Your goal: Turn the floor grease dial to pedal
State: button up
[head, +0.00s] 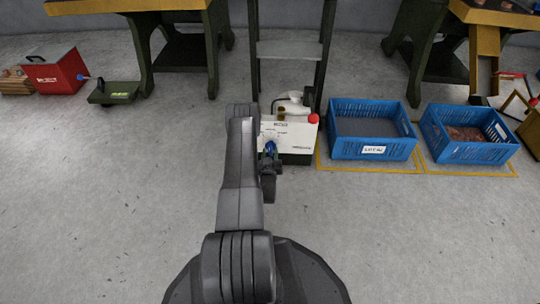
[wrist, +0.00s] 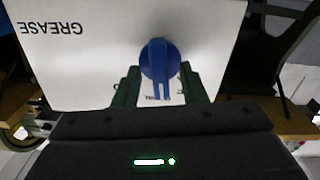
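The white grease box (head: 296,139) stands on the floor in front of a dark ladder-like frame, with a red cap on top. It fills the upper wrist view (wrist: 85,75), where the word GREASE appears upside down. Its round blue dial (wrist: 159,60) has a raised grip bar lying nearly vertical in that picture. The dial also shows in the head view (head: 270,149), partly behind my arm. My gripper (wrist: 160,68) is open, its two green fingers on either side of the dial with small gaps visible. Small lettering below the dial is partly hidden and unreadable.
Two blue crates (head: 370,151) (head: 470,151) stand right of the box inside yellow floor lines. A red box (head: 55,72) and a dark green pedal-like piece (head: 113,93) are at far left. The grey floor between is clear.

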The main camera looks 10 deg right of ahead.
jog(key=shift+w, duration=0.3)
grip_shut()
jog(key=shift+m, duration=0.9)
grip_release()
jog(key=p+v, duration=0.4)
jog(key=v, duration=0.9)
jog(key=shift+s+p, duration=0.3)
jog(key=shift+s, duration=0.1)
jog(key=shift+r, duration=0.1)
